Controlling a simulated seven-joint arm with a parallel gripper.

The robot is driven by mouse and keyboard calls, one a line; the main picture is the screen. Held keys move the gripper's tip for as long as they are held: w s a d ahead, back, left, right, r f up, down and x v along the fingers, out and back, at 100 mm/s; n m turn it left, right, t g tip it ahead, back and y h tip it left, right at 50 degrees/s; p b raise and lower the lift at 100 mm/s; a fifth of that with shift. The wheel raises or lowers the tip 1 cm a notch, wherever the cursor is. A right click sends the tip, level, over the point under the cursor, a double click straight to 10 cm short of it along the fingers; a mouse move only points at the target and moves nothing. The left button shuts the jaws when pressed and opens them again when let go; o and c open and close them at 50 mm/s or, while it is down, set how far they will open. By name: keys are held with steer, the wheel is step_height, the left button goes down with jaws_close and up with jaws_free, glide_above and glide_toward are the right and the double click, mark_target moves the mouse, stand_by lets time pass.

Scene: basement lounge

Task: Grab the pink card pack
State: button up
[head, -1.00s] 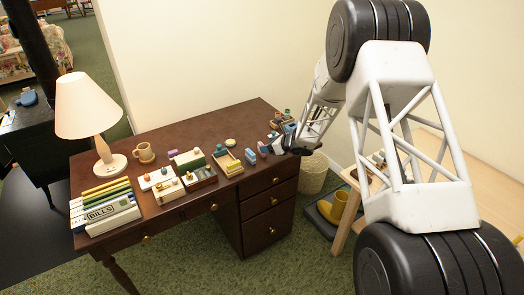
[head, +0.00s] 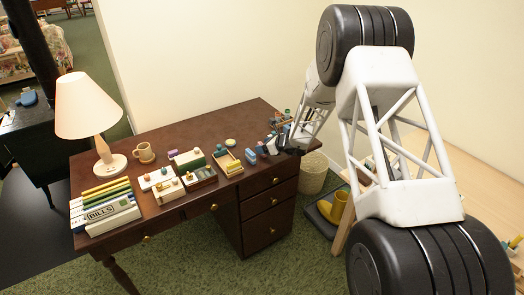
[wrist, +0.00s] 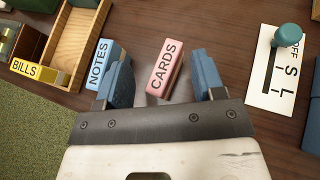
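The pink card pack, marked CARDS (wrist: 165,68), lies on the dark wooden desk in the wrist view. My gripper (wrist: 161,64) is open, with one blue finger on each side of the pack and a gap on both sides. The left finger is close to the blue NOTES pack (wrist: 102,64). In the head view my gripper (head: 279,147) is low over the right end of the desk (head: 243,118). It largely hides the pink pack there.
A wooden tray (wrist: 67,52) and a yellow BILLS label (wrist: 38,72) are left of the packs. A white card with a teal-knobbed lever (wrist: 289,37) is at right.

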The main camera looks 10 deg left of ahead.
jaws_close()
steer(key=shift+r, duration=0.2)
steer(key=shift+r, duration=0.5)
steer(key=shift+s+d+r, duration=0.1)
steer(key=shift+s+r, duration=0.05)
steer(key=shift+r, duration=0.4)
steer(key=shift+s+d+r, duration=0.1)
steer(key=shift+s+r, duration=0.05)
steer(key=shift+r, duration=0.4)
steer(key=s+d, duration=0.3)
steer(key=s, duration=0.4)
steer(key=s+d+r, duration=0.1)
steer(key=s+d, duration=0.1)
steer(key=s, duration=0.5)
steer(key=shift+d+r, duration=0.2)
steer(key=shift+d, duration=0.2)
